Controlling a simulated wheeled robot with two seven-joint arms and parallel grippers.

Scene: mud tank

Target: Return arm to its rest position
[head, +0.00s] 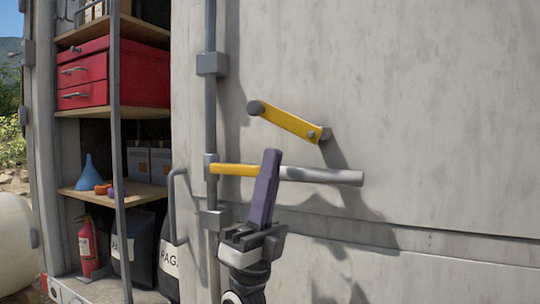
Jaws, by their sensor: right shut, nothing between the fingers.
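My right gripper (266,188) rises from the bottom middle of the head view. Its purple-grey fingers are shut together and point upward. They overlap a horizontal handle bar (322,176), yellow at its left end and grey along the right, on the container wall. I cannot tell whether the fingers touch the bar. A yellow latch plate (286,121) slants down to the right on the wall above the bar. My left gripper is not in view.
A vertical locking rod (211,120) runs up the wall left of the gripper. An open compartment at the left holds a red toolbox (118,72), a blue funnel (90,174), a fire extinguisher (88,247) and dark bags (134,248). The wall (430,100) at the right is clear.

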